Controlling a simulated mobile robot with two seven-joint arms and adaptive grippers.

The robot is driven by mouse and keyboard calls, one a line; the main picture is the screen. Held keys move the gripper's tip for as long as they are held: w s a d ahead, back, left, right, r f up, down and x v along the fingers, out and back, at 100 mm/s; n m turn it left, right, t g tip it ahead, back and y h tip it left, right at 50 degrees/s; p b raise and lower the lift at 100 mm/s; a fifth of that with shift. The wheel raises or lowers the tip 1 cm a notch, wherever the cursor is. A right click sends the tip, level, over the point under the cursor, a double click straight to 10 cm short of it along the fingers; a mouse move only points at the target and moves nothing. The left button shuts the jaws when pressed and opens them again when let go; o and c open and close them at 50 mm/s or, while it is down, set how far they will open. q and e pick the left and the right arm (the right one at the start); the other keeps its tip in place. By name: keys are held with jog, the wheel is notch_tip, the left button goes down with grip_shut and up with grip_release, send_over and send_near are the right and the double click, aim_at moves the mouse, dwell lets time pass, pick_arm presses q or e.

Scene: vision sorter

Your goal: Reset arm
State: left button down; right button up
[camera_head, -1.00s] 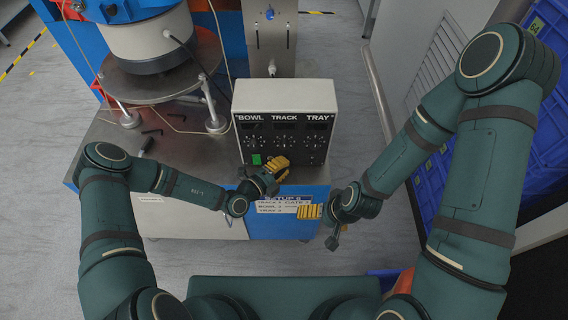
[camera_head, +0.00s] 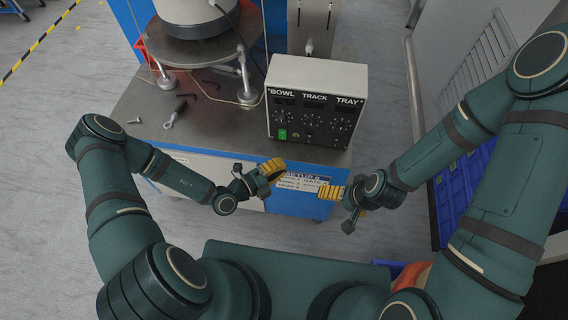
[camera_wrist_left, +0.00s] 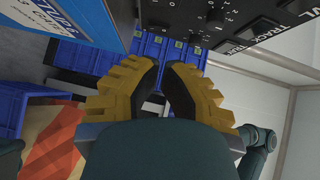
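My left gripper (camera_head: 273,168) has yellow ridged fingers and hangs just in front of the control box (camera_head: 318,80), apart from it. In the left wrist view its fingertips (camera_wrist_left: 164,68) have a gap between them with nothing held, and blue crates show behind. My right gripper (camera_head: 329,192) is low at the right of the cabinet's front, its yellow fingers pointing left towards the left gripper. Its finger gap is hidden from this angle. The control box is labelled BOWL, TRACK and TRAY, with knobs and a lit green switch (camera_head: 282,134).
The bowl feeder (camera_head: 195,50) stands behind. Blue crates (camera_head: 470,190) stand at the right, near my right arm. A setup label (camera_head: 306,182) is on the cabinet front.

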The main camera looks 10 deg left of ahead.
dwell(0.4)
pick_arm(q)
jog(key=s+d+m+g+h, duration=0.1)
jog(key=s+d+m+g, duration=0.2)
jog(key=s+m+g, duration=0.5)
jog(key=s+d+m+g, duration=0.3)
jog(key=s+m+g, duration=0.2)
jog(key=m, duration=0.6)
jog(key=s+a+f+m+g+y, duration=0.15)
jog(key=s+a+m+y, duration=0.35)
jog(key=m, duration=0.7)
jog(key=w+a+r+m+t+y, duration=0.3)
jog(key=w+m, duration=0.5)
jog(key=m, duration=0.4)
jog(key=shift+w+r+m+t+y, duration=0.4)
jog(key=shift+r+t+y, duration=0.1)
jog(key=shift+t+y, duration=0.25)
